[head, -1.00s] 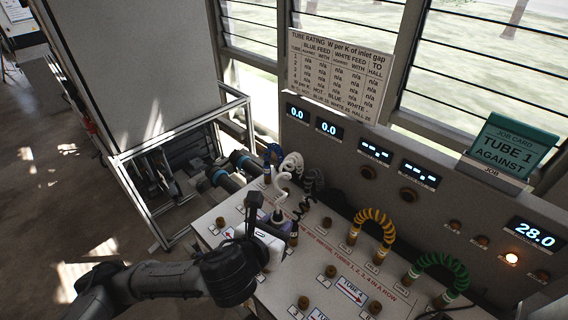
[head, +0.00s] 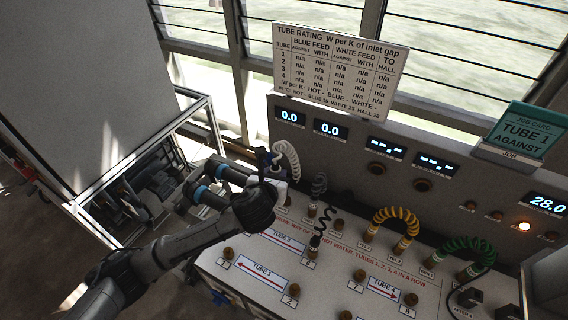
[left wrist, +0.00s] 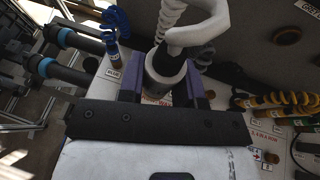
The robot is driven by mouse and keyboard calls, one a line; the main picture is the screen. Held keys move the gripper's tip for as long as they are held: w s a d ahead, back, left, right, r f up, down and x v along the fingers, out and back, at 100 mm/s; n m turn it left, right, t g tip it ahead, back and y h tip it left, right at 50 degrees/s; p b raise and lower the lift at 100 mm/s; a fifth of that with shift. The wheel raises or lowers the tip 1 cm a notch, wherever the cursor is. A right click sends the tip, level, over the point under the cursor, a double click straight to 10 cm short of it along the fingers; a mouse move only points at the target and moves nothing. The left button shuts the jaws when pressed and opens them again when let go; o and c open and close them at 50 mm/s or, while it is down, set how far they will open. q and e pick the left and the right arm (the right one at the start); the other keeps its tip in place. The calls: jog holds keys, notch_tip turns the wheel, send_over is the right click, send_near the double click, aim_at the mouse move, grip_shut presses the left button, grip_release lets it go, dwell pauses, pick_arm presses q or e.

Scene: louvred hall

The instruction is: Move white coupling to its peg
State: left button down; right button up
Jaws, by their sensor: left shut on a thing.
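The white coupling (left wrist: 166,72) is a dark-mouthed collar on a white coiled hose (head: 288,158). My left gripper (left wrist: 163,90) is shut on it, with a purple-lined finger on each side. In the head view, my left gripper (head: 274,172) is at the far left end of the bench, by the hose. The coupling's lower end is hidden behind the gripper body, so I cannot tell whether it touches a peg. A red-lettered label shows just below it in the left wrist view. My right gripper is not in view.
A blue coiled hose (left wrist: 117,28) stands at a BLUE label beside the gripper. A black coil (head: 318,228), yellow hose (head: 396,222) and green hose (head: 448,246) stand to the right. Several brass pegs and tube labels cover the bench (head: 238,283). Blue-banded pipes (head: 205,190) lie left.

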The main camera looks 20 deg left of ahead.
pick_arm(q)
jog(key=w+f+p, duration=0.2)
jog(key=w+f, duration=0.6)
jog(key=w, duration=0.2)
jog(key=f+b, duration=0.8)
jog(key=f, duration=0.1)
jog(key=shift+w+a+f+b, duration=0.15)
jog(key=shift+w+a+b, duration=0.15)
jog(key=shift+w+b, duration=0.1)
jog(key=shift+r+p, duration=0.4)
jog(key=shift+f, duration=0.1)
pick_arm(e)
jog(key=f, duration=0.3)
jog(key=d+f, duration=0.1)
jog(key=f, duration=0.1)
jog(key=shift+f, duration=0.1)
pick_arm(q)
jog(key=shift+f, duration=0.1)
jog(key=shift+s+f, duration=0.1)
jog(key=shift+f, duration=0.1)
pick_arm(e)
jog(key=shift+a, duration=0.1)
pick_arm(q)
jog(key=shift+f+p, duration=0.1)
jog(key=shift+p, duration=0.25)
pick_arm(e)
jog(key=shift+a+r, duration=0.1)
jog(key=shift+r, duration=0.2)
